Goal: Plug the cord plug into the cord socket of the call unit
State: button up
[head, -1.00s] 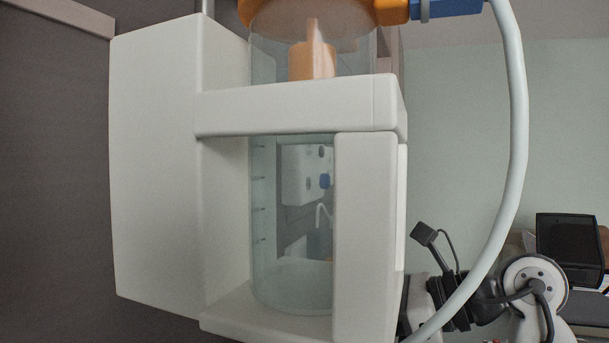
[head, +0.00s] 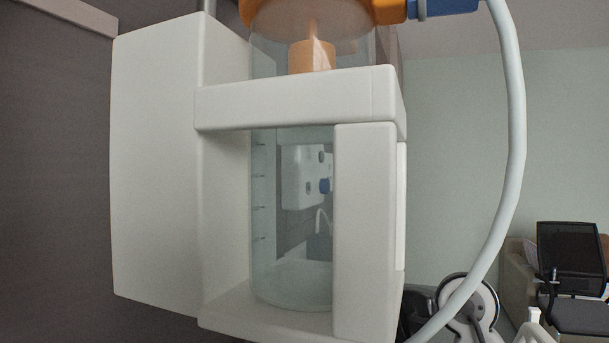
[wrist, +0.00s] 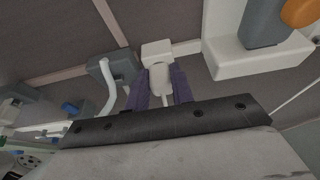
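My gripper (wrist: 160,88) shows in the wrist view as two purple fingers beyond a dark bar. A pale rounded piece (wrist: 159,77) lies between the fingers, in line with a white block (wrist: 157,51) just past their tips. I cannot tell whether the fingers press on the pale piece, or whether it is the cord plug. A white housing (wrist: 228,58) with a grey body (wrist: 265,22) and an orange round part (wrist: 299,12) is at the upper right; it may be the call unit. No socket opening can be made out. My gripper's fingers cannot be made out in the head view.
A clear canister (head: 290,220) in a white holder (head: 365,225) fills much of the head view. A pale hose (head: 515,120) curves down its right side. In the wrist view, a grey box (wrist: 122,66) with a white bent tube (wrist: 107,88) stands left of the fingers.

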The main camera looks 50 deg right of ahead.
grip_shut()
jog(key=shift+s, duration=0.15)
jog(key=s+d, duration=0.1)
jog(key=s, duration=0.5)
jog(key=shift+d+b, duration=0.35)
jog(key=shift+d, duration=0.05)
jog(key=shift+w, duration=0.1)
